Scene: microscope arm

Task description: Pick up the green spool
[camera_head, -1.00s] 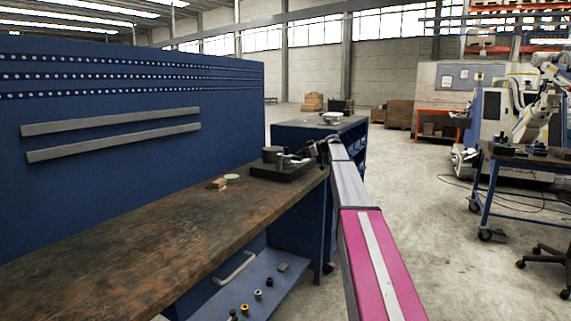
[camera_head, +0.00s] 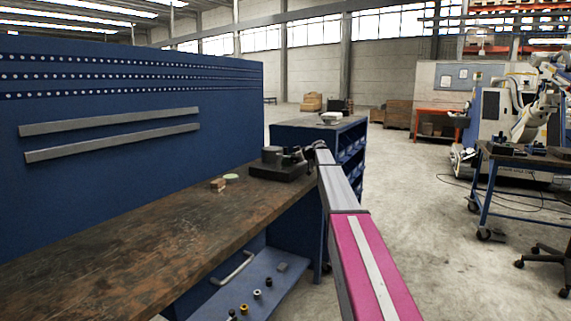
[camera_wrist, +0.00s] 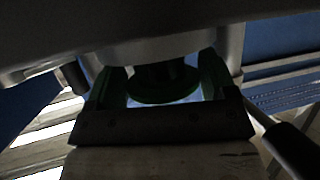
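In the head view, my gripper (camera_head: 303,153) is small and dark at the far end of my arm, over the right side of a dark stand (camera_head: 282,172) on the bench. A dark cylinder (camera_head: 272,154) stands on the stand's left part. In the wrist view, a dark green round part (camera_wrist: 165,91), possibly the green spool, shows between two green upright sides, joined by a dark bar (camera_wrist: 160,126). The view is very dark, and I cannot tell whether my fingers touch this part. A flat pale green disc (camera_head: 231,177) lies on the bench left of the stand.
A small wooden block (camera_head: 218,184) lies beside the disc on the brown workbench (camera_head: 130,240). A blue panel (camera_head: 130,120) rises behind the bench. Several small parts lie on the lower shelf (camera_head: 275,285). The bench's near left part is clear.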

